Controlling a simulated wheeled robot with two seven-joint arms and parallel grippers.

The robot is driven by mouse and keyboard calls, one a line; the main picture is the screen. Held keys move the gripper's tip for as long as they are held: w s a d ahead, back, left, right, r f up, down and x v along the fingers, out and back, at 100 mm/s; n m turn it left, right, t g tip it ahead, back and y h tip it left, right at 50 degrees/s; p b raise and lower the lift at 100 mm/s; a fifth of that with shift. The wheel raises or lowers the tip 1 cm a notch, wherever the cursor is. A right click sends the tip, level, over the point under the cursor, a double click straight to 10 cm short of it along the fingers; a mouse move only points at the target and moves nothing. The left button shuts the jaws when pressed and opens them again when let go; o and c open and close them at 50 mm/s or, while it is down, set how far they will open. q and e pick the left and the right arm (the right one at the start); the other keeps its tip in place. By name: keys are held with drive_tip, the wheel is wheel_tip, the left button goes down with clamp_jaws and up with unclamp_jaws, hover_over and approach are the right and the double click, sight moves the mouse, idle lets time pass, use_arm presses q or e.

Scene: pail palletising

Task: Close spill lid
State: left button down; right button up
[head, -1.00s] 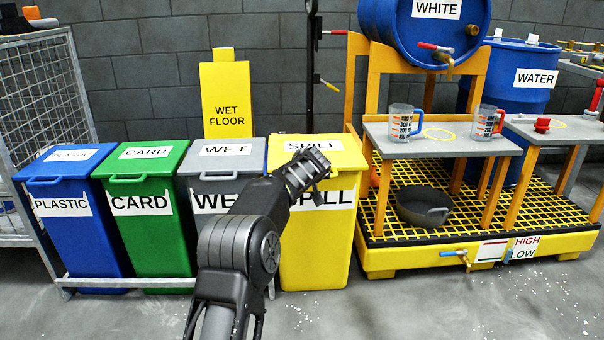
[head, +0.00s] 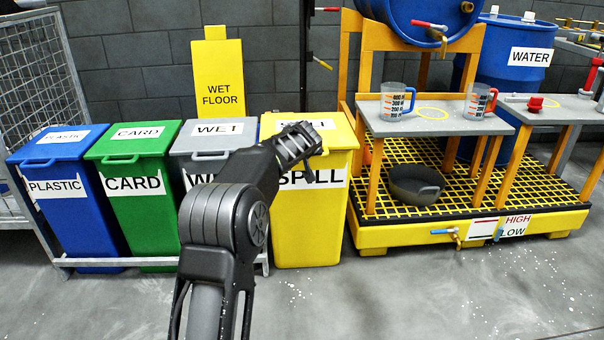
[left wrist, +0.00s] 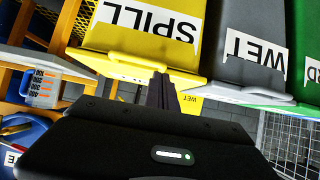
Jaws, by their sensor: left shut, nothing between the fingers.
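The yellow SPILL bin (head: 318,225) stands at the right end of a row of bins. Its yellow lid (head: 342,136) lies down over the bin's top, looking flat and level like the neighbouring lids. It also shows upside down in the left wrist view (left wrist: 110,66), with its front handle (left wrist: 137,60) near my fingers. My left gripper (head: 312,140) is shut and empty, at the lid's front edge, and hides part of the lid label and handle. In the left wrist view its fingers (left wrist: 163,92) are together; contact with the lid is unclear. My right gripper is not in view.
Grey WET (head: 213,135), green CARD (head: 133,143) and blue PLASTIC (head: 60,143) bins stand left of it. A yellow WET FLOOR sign (head: 219,80) is behind. A yellow spill pallet (head: 400,236) with benches and jugs is close on the right. The front floor is clear.

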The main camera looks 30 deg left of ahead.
use_arm(q)
drive_tip(key=s+d+f+b, duration=0.2)
drive_tip(key=s+d+f, duration=0.1)
drive_tip(key=s+d, duration=0.1)
drive_tip(key=shift+s+f, duration=0.35)
drive_tip(key=shift+s, duration=0.35)
